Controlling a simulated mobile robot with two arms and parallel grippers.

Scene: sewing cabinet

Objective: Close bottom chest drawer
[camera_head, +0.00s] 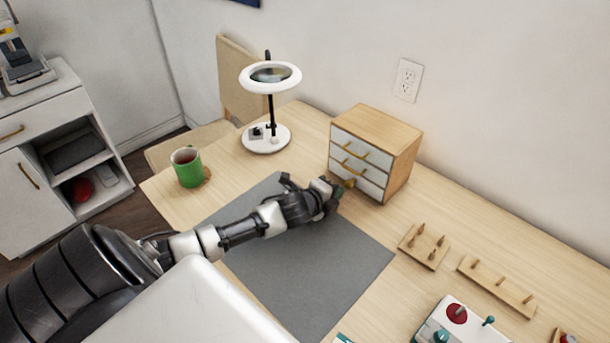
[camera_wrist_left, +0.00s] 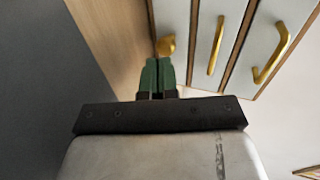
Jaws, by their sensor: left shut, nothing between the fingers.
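The small wooden chest (camera_head: 403,160) stands on the table against the wall, with three white drawer fronts and gold handles. Its bottom drawer (camera_head: 371,189) is partly hidden by my left gripper; I cannot tell whether it is fully flush. My left gripper (camera_head: 339,189) is shut and empty, low at the front of the chest, with its green fingertips at the bottom drawer's handle. In the left wrist view the shut green fingers (camera_wrist_left: 157,75) point at the bottom gold handle (camera_wrist_left: 166,45); contact is unclear. My right gripper is not in view.
A grey mat (camera_head: 300,262) lies under my left arm. A green mug (camera_head: 188,171) and a white magnifier lamp (camera_head: 266,138) stand left of the chest. Wooden peg racks (camera_head: 424,246) lie to its right. A white device with a red knob (camera_head: 457,314) is at the front right.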

